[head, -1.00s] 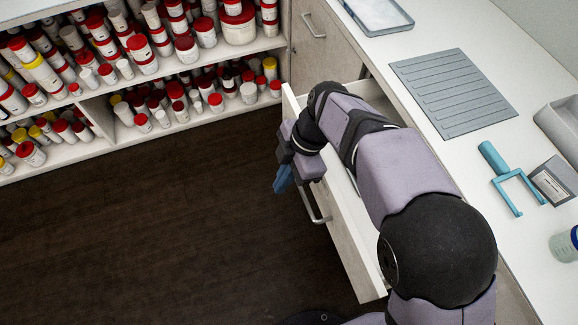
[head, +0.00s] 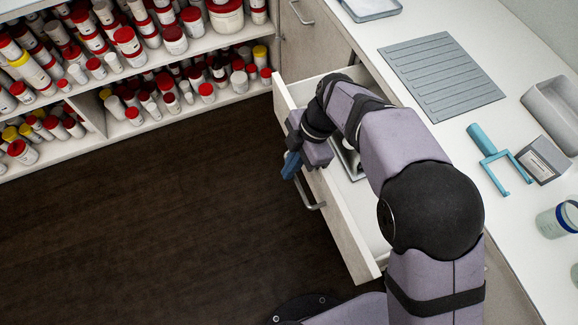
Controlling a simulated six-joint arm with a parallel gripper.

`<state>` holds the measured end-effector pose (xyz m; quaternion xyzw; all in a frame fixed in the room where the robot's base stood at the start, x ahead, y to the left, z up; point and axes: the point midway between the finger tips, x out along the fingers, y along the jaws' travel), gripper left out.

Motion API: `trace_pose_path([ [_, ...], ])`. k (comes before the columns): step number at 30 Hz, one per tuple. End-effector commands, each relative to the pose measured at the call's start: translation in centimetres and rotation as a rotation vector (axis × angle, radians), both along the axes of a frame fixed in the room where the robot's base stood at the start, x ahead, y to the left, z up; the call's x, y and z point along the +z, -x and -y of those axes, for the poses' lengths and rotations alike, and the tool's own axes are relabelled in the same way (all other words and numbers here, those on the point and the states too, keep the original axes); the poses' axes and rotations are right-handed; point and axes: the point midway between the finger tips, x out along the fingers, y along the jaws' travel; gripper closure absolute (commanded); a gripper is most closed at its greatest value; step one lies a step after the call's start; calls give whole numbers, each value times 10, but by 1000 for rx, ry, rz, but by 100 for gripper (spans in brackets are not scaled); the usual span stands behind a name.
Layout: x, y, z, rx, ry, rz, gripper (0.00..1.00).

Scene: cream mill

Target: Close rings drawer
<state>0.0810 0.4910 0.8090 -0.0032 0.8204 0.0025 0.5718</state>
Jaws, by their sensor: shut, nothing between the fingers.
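The open drawer (head: 335,215) juts out from the counter's cabinet in the head view. Its front panel has a metal bar handle (head: 312,200). Inside, a grey tray or divider (head: 347,160) shows partly; my arm hides much of the interior. I cannot read a label on the drawer. My gripper (head: 290,167) is shut and empty. Its blue fingertips point down on the outer side of the drawer front, near the handle. I cannot tell whether they touch the front or the handle.
The white counter (head: 400,25) holds a grey ribbed mat (head: 442,75), a blue fork-shaped tool (head: 497,160), a small labelled box (head: 543,160), a grey tray (head: 555,110) and a jar (head: 557,220). Shelves of jars (head: 130,85) stand at the left. The dark floor (head: 170,220) before the drawer is clear.

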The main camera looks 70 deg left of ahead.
Motion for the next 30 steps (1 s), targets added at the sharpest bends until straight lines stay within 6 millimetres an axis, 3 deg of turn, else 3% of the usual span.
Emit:
trace_pose_path([
  [8,-1,-30,0,-4,0,1,100],
  [21,0,-138,0,-5,1,1,100],
  [30,0,-186,0,-2,1,0,100],
])
